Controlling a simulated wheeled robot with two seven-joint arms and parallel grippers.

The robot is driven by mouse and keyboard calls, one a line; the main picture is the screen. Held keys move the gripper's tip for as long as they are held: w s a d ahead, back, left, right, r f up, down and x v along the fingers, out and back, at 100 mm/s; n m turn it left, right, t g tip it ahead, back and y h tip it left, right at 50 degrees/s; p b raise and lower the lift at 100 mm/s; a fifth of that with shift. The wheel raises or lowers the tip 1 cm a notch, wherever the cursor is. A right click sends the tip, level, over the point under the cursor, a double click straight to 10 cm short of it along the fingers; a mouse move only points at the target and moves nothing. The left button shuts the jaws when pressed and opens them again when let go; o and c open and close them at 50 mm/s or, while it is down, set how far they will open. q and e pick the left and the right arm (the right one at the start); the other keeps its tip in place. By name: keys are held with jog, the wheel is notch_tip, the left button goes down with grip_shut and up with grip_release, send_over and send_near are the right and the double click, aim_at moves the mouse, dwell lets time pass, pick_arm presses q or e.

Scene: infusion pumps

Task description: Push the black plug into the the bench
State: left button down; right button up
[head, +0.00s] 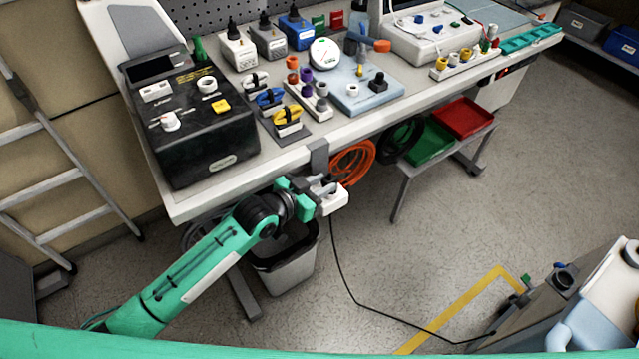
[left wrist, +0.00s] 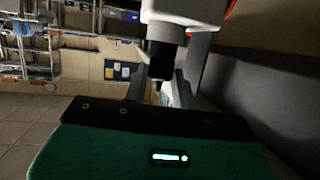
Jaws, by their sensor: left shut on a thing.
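My left gripper (head: 318,190) is at the bench's front edge, just below the tabletop. It is shut on the black plug, which shows best in the left wrist view (left wrist: 160,62) between the fingers. A white block (head: 333,205) is beside the fingertips, below a grey bracket (head: 318,157) on the bench (head: 240,191). In the left wrist view the plug meets the underside of a white body (left wrist: 185,12); I cannot tell how far in it sits. A thin black cable (head: 345,285) runs down to the floor and right. My right gripper is not in view.
An orange coil (head: 352,163) hangs close right of the gripper. A grey bin (head: 290,268) stands under the bench. A low shelf holds green (head: 428,142) and red (head: 462,117) trays. A black device (head: 190,130) sits on the bench. The floor in front is open.

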pick_arm(q)
jog(key=shift+s+a+f, duration=0.1)
jog(key=shift+s+f, duration=0.05)
jog(key=shift+f, duration=0.5)
jog(key=shift+s+a+f, duration=0.1)
jog(key=shift+s+f, duration=0.05)
jog(key=shift+f, duration=0.5)
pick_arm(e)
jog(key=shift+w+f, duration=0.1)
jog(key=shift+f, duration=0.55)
pick_arm(q)
jog(key=c, duration=1.1)
grip_release()
jog(key=shift+a, duration=0.1)
jog(key=shift+o, duration=0.2)
jog(key=shift+w+r, duration=0.1)
jog(key=shift+r, duration=0.2)
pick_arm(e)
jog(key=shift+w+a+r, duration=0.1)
pick_arm(q)
jog(key=shift+w+d, duration=0.35)
jog(key=shift+d, duration=0.15)
jog(key=shift+s+a, duration=0.3)
jog(key=shift+a, duration=0.1)
jog(key=r+v, duration=0.1)
jog(key=v, duration=1.3)
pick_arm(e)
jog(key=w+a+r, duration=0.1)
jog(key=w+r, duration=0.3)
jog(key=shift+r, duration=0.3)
